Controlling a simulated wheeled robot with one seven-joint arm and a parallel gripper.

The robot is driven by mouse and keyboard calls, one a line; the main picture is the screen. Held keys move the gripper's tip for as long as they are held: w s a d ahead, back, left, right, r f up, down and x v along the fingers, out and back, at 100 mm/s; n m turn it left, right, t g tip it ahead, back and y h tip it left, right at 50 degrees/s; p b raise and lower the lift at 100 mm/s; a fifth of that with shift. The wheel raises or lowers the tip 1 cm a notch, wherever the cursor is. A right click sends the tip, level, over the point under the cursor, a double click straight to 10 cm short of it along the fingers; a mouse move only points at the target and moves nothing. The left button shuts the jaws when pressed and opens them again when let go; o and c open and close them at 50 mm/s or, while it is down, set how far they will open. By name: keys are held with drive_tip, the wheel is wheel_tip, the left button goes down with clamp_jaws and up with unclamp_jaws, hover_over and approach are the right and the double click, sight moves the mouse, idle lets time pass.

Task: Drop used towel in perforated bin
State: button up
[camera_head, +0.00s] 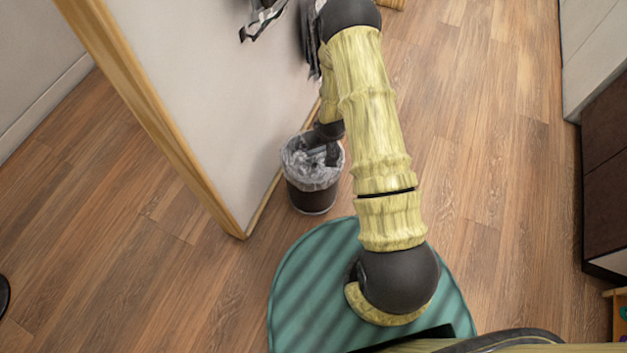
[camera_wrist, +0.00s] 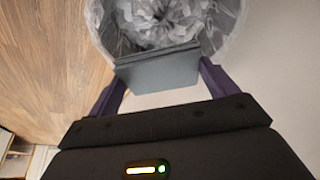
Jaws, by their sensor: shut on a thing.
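A dark round bin (camera_head: 312,199) with a clear crumpled plastic liner stands on the floor beside the pale wall panel. Its lined mouth also shows at the top of the wrist view (camera_wrist: 208,25). My gripper (camera_wrist: 160,78) is shut on a folded grey-blue towel (camera_wrist: 157,70), with one finger at each side of it. The towel is held over the near edge of the bin's mouth and hides part of that rim. In the head view my arm reaches down to the bin, and the gripper is small and dark there, so the towel is hard to make out.
The pale panel with a wooden edge (camera_head: 172,120) stands close beside the bin on the left. Dark and silvery items hang at its far top (camera_head: 262,18). Wooden floor (camera_head: 470,170) is open to the right, with cabinets (camera_head: 605,150) at the right edge.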

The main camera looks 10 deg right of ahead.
idle(0.3)
wheel_tip(320, 180, down, 6)
drive_tip(key=b, duration=0.5)
drive_tip(key=o, duration=0.9)
drive_tip(key=p+v, duration=0.6)
drive_tip(key=v, duration=1.1)
drive_tip(key=shift+s+d+r, duration=0.1)
drive_tip(key=shift+s+r, duration=0.05)
drive_tip(key=shift+r, duration=0.05)
